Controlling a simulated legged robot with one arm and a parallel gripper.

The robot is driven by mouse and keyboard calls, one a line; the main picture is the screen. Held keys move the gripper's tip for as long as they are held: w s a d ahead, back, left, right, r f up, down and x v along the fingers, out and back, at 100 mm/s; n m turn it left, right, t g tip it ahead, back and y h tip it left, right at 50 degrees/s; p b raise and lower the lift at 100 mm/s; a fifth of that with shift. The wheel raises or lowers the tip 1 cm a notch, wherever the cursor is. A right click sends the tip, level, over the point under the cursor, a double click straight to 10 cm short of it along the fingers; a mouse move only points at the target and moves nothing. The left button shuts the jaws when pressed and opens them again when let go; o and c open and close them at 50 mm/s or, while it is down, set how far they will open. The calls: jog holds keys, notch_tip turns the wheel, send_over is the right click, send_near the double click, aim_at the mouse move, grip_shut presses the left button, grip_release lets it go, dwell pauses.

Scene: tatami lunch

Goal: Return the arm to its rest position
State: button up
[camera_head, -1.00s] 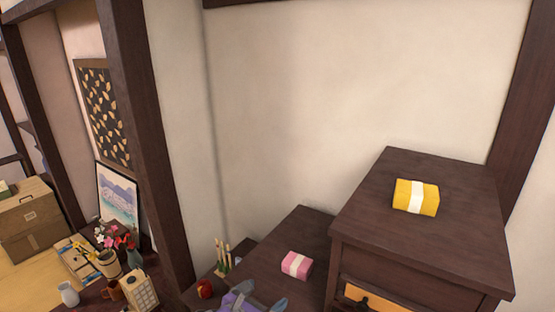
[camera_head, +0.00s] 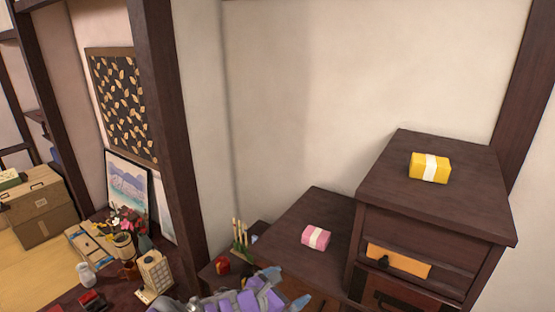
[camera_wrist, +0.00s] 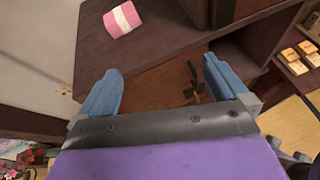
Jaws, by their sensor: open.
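My gripper (camera_head: 284,287) shows at the bottom of the head view, with purple and grey arm parts and blue fingertips. In the wrist view my gripper (camera_wrist: 163,90) has its two blue fingers spread wide with nothing between them. A pink box with a white band (camera_head: 316,236) sits on the lower cabinet top (camera_head: 300,215), beyond my gripper and apart from it. The pink box also shows in the wrist view (camera_wrist: 122,19), past the fingers.
A yellow box with a white band (camera_head: 429,168) sits on the taller cabinet (camera_head: 400,190) at right. A dark wooden post (camera_head: 172,150) stands left of the cabinets. Flower vases (camera_head: 122,243), a framed picture (camera_head: 128,190) and cardboard boxes (camera_head: 42,215) are at left.

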jog(key=s+d+f+m+g+y+b, duration=0.15)
jog(key=s+d+m+g+b, duration=0.6)
jog(key=s+d+m, duration=1)
jog(key=s+a+f+m+g+y+b, duration=0.1)
jog(key=s+a+f+m+g+y, duration=0.1)
jog(key=s, duration=0.5)
jog(key=s+a+f+m+g+y+b, duration=0.2)
jog(key=s+a+m+y, duration=0.2)
jog(key=s, duration=0.4)
jog(key=shift+s+a+f+m+y, duration=0.2)
jog(key=shift+a+m+y, duration=0.1)
jog(key=shift+m+y, duration=0.6)
jog(key=shift+d, duration=0.25)
